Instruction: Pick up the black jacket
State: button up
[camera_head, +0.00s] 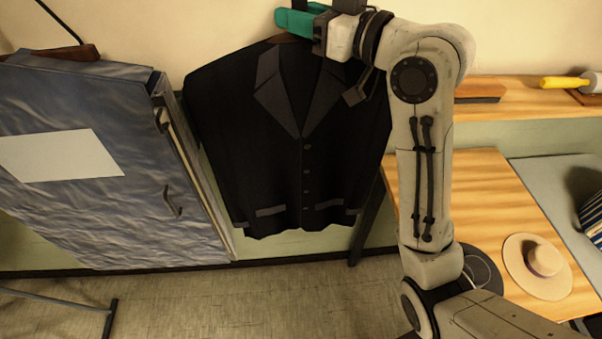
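The black jacket (290,130) hangs upright in the middle of the view, with grey lapels, a row of buttons and grey pocket strips. A small brown piece, possibly a hanger, shows at its collar. My gripper (292,20), with teal fingers, is at the top of the jacket, just above the collar. Whether the fingers are shut on anything is not clear. My arm covers part of the jacket's right side.
A blue-grey cabinet (70,100) with a white sheet (60,156) stands at left, close to the jacket. At right, a wooden table (495,195) bears a straw hat (537,266). A wooden shelf (530,98) runs along the wall. Open floor (240,305) lies in front.

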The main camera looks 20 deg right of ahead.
grip_shut()
jog(key=shift+r, duration=0.2)
